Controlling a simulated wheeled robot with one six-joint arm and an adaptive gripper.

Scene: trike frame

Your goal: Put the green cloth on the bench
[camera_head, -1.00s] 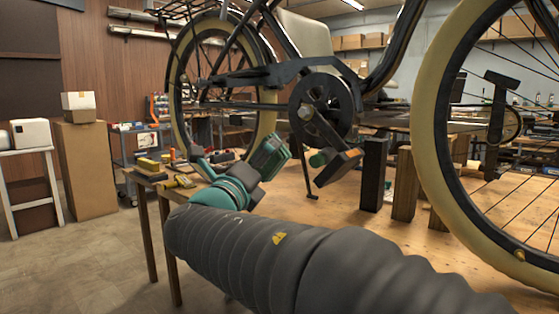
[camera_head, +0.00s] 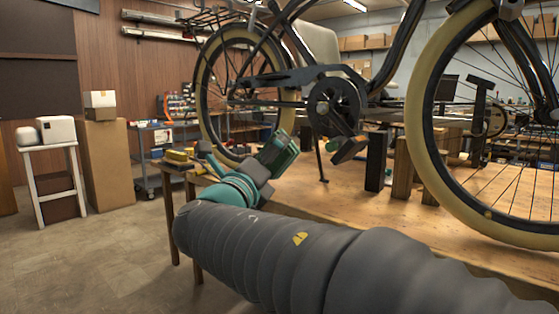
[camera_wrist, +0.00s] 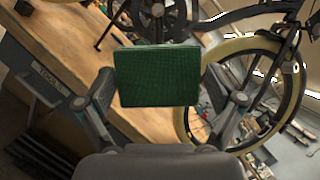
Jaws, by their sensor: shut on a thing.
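The green cloth (camera_wrist: 157,77) shows in the wrist view as a dark green, flat, folded block. My gripper (camera_wrist: 158,95) is shut on it, with a finger at each side of it. In the head view my teal gripper (camera_head: 272,160) is at the near left side of the wooden bench (camera_head: 310,205), in front of the bike's rear wheel in the picture. I cannot clearly tell the cloth from the gripper there. The bench also shows in the wrist view at upper left (camera_wrist: 75,45), with the cloth held apart from its top as far as I can see.
A trike frame with a rear wheel (camera_head: 203,105) and a large front wheel (camera_head: 420,130) stands over the bench. Wooden blocks (camera_head: 402,172) support it. Yellow items (camera_head: 178,156) lie at the bench's left end. A cardboard box (camera_head: 107,165) and white stool (camera_head: 50,175) stand left, with open floor in front.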

